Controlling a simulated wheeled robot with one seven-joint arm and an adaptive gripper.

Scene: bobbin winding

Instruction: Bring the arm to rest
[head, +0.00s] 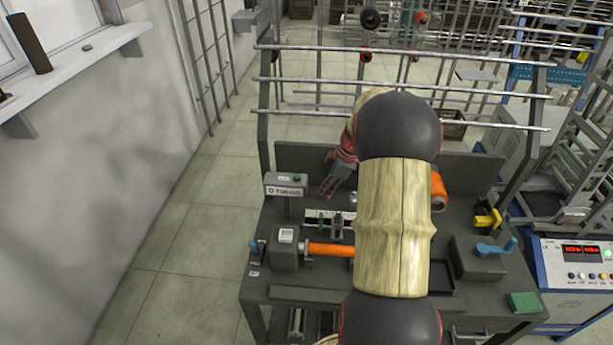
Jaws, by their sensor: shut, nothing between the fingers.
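My arm reaches forward over the dark workbench (230,287) and covers much of its middle and right. My gripper (328,190) is past the arm's bend, above the back left part of the bench.
A rack of metal rails (290,83) rises behind the bench. A yellow part (487,219), a block with a blue handle (478,257) and a green block (523,302) sit on the bench's right side. A control cabinet (577,275) stands right. Floor on the left is clear.

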